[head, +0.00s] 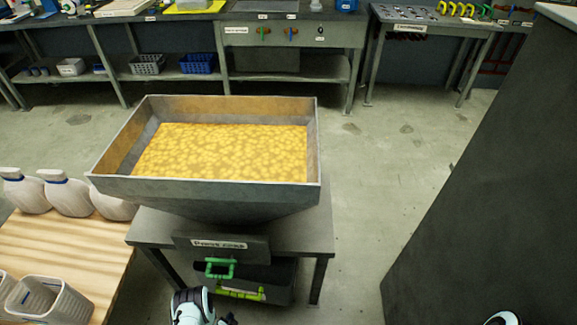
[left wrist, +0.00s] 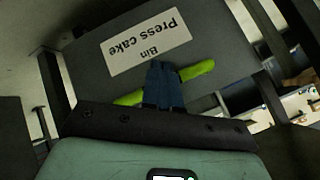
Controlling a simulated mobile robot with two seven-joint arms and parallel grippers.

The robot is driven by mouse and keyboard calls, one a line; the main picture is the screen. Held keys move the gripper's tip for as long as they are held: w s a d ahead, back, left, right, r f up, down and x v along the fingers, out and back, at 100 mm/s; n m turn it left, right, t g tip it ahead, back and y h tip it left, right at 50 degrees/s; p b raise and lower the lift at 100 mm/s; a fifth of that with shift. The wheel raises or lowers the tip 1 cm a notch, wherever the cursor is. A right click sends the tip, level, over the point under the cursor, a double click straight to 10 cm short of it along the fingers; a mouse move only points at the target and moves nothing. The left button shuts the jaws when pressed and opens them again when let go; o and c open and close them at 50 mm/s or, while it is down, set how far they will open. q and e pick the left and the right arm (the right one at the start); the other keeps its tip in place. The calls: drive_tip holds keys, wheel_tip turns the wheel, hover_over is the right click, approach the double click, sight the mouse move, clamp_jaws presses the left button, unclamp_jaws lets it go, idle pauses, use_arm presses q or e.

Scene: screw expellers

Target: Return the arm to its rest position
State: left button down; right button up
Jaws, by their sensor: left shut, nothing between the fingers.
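My left arm (head: 190,306) comes in at the bottom edge of the head view, in front of the press stand. In the left wrist view my left gripper (left wrist: 162,70) is shut and empty, its dark blue fingers close together. They overlap the lime-green bar (left wrist: 198,70) of the press cake bin, whose label (left wrist: 147,40) appears upside down. I cannot tell whether the fingers touch the bar. The head view shows the bin's lime-green bar (head: 240,293) low under the stand. A small part of my right arm (head: 503,318) shows at the bottom right; its gripper is out of view.
A grey hopper (head: 205,188) full of yellow pieces stands on the metal stand (head: 312,235). A wooden table (head: 80,250) with white jugs (head: 68,194) and a plastic bin (head: 48,300) is at left. A tall dark cabinet (head: 490,180) is at right. Floor between is clear.

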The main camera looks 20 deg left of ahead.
use_arm(q)
drive_tip(key=s+d+r+n+g+h+p, duration=0.2)
drive_tip(key=d+r+p, duration=0.3)
drive_tip(key=r, duration=0.8)
drive_tip(key=s+d+r+n+g+h+p, duration=0.2)
drive_tip(key=d+r+p, duration=0.4)
drive_tip(key=r, duration=0.8)
drive_tip(key=s+d+r+n+g+h+p, duration=0.2)
drive_tip(key=d+r, duration=0.6)
drive_tip(key=r, duration=0.5)
drive_tip(key=shift+d+r+n+g+h+p, duration=0.3)
drive_tip(key=shift+n+g+h+p, duration=0.6)
drive_tip(key=shift+p, duration=0.9)
use_arm(e)
drive_tip(key=w+a+r, duration=0.2)
drive_tip(key=w+r, duration=0.1)
drive_tip(key=r, duration=0.8)
drive_tip(key=w+a+r+n+y, duration=0.1)
drive_tip(key=w+a+r, duration=0.1)
drive_tip(key=r, duration=0.8)
drive_tip(key=shift+w+a+r, duration=0.2)
drive_tip(key=shift+w+r, duration=0.15)
drive_tip(key=shift+w, duration=0.5)
